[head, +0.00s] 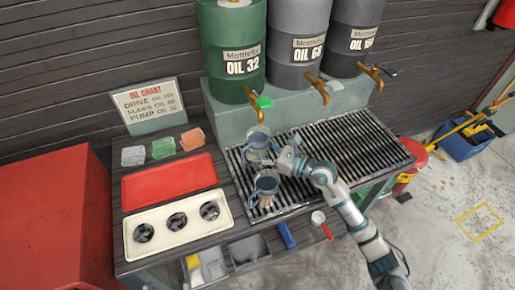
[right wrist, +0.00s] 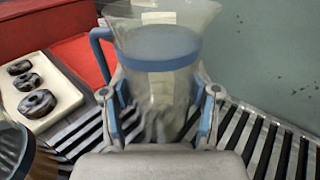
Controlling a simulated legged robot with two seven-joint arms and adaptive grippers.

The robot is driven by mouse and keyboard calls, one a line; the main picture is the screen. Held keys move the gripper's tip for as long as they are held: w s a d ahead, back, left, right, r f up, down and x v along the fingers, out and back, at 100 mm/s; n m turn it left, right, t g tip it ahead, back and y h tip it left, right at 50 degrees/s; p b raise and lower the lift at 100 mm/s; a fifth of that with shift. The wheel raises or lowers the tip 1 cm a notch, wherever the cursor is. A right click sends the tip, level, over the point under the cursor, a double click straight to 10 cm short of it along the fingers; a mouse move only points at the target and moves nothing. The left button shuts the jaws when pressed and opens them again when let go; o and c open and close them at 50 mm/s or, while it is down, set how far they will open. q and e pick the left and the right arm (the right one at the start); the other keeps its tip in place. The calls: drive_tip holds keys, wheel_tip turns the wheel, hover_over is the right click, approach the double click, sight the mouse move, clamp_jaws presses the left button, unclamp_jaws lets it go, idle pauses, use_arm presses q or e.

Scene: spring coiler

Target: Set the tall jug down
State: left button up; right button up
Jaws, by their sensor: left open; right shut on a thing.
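The tall jug (head: 257,142) is clear with a blue band and a blue handle. It stands upright over the slatted drip grate (head: 362,139), below the oil taps. My right gripper (head: 278,160) is shut on it from the right; in the right wrist view the fingers grip both sides of the jug (right wrist: 160,50). Its base is hidden there, so I cannot tell whether it touches the slats. A second jug (head: 267,184) stands in front of it, near the grate's left front; its rim shows at lower left in the right wrist view (right wrist: 14,150). My left gripper is not in view.
Oil drums (head: 231,40) with taps stand behind the grate. Left of it lie a red tray (head: 170,181) and a cream tray (head: 160,243) with three dark rings. The grate's right part is clear. A red-handled scoop (head: 319,219) is at the front edge.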

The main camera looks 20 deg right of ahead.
drive_tip(key=o, duration=1.2)
drive_tip(key=shift+d, duration=0.25)
drive_tip(key=shift+o, duration=1)
drive_tip(key=shift+d+f, duration=0.1)
drive_tip(key=shift+d, duration=0.2)
use_arm(q)
drive_tip(key=shift+w+d, duration=0.15)
drive_tip(key=shift+d, duration=0.35)
drive_tip(key=shift+a, duration=0.1)
use_arm(e)
drive_tip(key=shift+s, duration=0.1)
drive_tip(key=shift+s+d, duration=0.15)
drive_tip(key=shift+s, duration=0.15)
drive_tip(key=v, duration=1)
drive_tip(key=shift+d+p, duration=0.15)
drive_tip(key=shift+p, duration=0.15)
drive_tip(key=shift+s+d, duration=0.2)
drive_tip(key=shift+s, duration=0.15)
use_arm(q)
drive_tip(key=shift+w+f+g, duration=0.25)
drive_tip(key=shift+f+g, duration=0.25)
use_arm(e)
drive_tip(key=shift+a, duration=0.15)
use_arm(q)
drive_tip(key=shift+a, duration=0.15)
